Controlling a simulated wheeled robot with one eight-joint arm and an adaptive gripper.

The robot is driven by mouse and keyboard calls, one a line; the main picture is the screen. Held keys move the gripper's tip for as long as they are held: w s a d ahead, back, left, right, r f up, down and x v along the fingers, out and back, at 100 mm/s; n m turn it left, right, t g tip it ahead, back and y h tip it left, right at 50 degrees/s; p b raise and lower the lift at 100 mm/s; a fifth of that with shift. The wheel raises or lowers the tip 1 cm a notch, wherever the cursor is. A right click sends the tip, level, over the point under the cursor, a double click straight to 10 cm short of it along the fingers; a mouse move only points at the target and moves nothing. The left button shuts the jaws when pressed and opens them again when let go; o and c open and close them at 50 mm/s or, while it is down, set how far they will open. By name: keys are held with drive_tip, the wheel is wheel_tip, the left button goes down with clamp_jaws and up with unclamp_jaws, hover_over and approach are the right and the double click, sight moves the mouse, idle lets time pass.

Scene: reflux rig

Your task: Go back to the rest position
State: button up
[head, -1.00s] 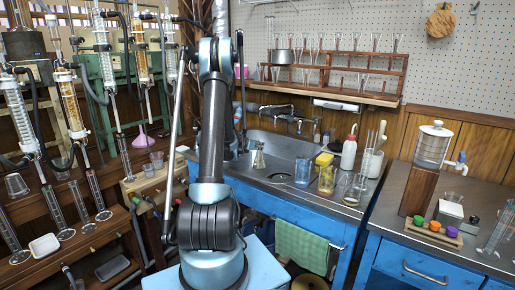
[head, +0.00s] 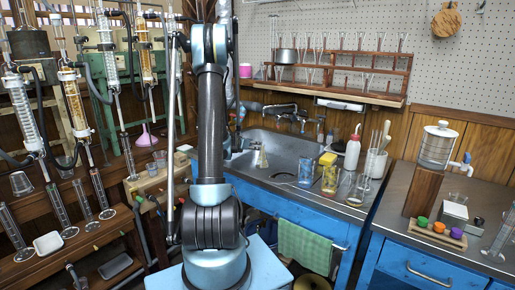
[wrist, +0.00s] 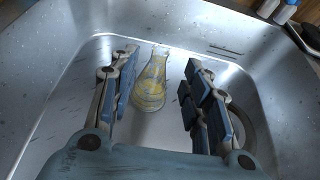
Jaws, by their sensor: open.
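My gripper (wrist: 160,70) is open in the wrist view, pointing down into the steel sink (wrist: 62,118). A conical glass flask (wrist: 151,88) with yellowish tones stands in the sink, seen between and beyond the two fingers. Clear space shows between the flask and each finger, and I see no grip on it. My upright arm hides much of the sink's left side there, and the fingers cannot be made out clearly.
Glass columns and cylinders (head: 102,195) crowd the wooden rack at left. Beakers (head: 329,180) and a wash bottle (head: 352,152) stand right of the sink. A dispenser (head: 437,145) stands on the right bench. Racked glassware (head: 340,55) hangs behind.

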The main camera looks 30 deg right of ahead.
drive_tip(key=shift+v, duration=1.95)
drive_tip(key=shift+a, duration=0.1)
drive_tip(key=s+a+r+m+y, duration=0.3)
drive_tip(key=s+a+m, duration=0.35)
drive_tip(key=a, duration=0.35)
drive_tip(key=s+a+r+m+y, duration=0.3)
drive_tip(key=s+a+r+m, duration=0.15)
drive_tip(key=s+a, duration=0.5)
drive_tip(key=s+a+f+m+g+y, duration=0.1)
drive_tip(key=s+a+f+m+y, duration=0.1)
drive_tip(key=s+a, duration=0.5)
drive_tip(key=s+a+f+m+g+y, duration=0.1)
drive_tip(key=s+a+f+m+y, duration=0.1)
drive_tip(key=s+a+m, duration=0.3)
drive_tip(key=s+a+f+m+g+y, duration=0.1)
drive_tip(key=s+a+m, duration=0.3)
drive_tip(key=s+a, duration=0.5)
drive_tip(key=shift+s+f+y, duration=0.2)
drive_tip(key=shift+f+y, duration=0.5)
drive_tip(key=shift+f, duration=0.2)
drive_tip(key=shift+a, duration=0.15)
